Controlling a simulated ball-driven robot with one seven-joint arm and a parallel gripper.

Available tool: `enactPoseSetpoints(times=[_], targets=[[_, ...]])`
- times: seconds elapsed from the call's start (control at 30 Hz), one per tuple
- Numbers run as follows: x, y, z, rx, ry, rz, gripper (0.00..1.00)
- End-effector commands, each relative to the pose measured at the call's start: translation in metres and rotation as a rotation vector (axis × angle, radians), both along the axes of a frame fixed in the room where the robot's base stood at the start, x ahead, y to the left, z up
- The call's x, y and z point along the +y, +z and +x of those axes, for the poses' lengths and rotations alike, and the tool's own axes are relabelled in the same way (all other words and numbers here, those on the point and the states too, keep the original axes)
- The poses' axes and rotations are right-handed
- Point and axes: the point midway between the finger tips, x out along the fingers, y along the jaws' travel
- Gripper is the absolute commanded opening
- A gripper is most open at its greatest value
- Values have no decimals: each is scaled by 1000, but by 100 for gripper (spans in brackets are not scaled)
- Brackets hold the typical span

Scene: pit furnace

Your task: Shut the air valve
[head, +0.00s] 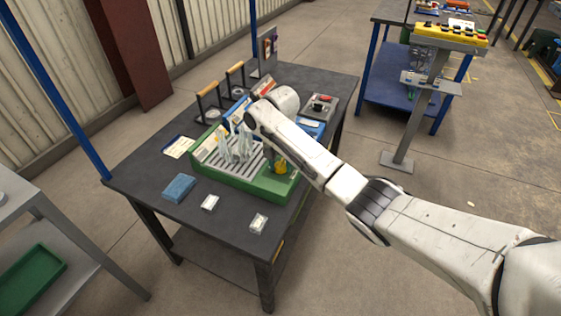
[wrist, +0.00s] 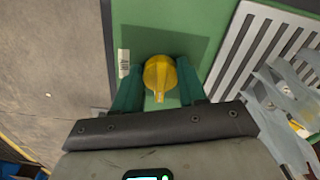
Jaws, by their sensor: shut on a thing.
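The air valve is a yellow knob (head: 280,167) on the right end of a green, low box (head: 271,186) with a slatted metal grille. In the wrist view the knob (wrist: 160,72) is rounded, with a raised ridge pointing down the picture toward my palm. The green fingers of my gripper (wrist: 160,86) are on both sides of it, shut on it. In the head view my arm comes down from the right over the box, and the fingers are mostly hidden.
Clear glassy pieces (head: 238,145) stand on the grille, close beside my gripper. The dark bench (head: 135,183) also carries a blue sponge-like block (head: 179,188), small white boxes (head: 210,203), black frames with wooden handles (head: 208,89), and a grey control box (head: 319,106). A yellow button panel (head: 450,36) stands at the right.

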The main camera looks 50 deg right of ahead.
Motion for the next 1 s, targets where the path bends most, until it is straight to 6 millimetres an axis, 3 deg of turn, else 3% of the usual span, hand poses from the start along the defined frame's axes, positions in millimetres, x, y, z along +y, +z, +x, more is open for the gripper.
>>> enactPoseSetpoints(times=[1.0], targets=[[-3, 2, -2, 0, 897, 2, 11]])
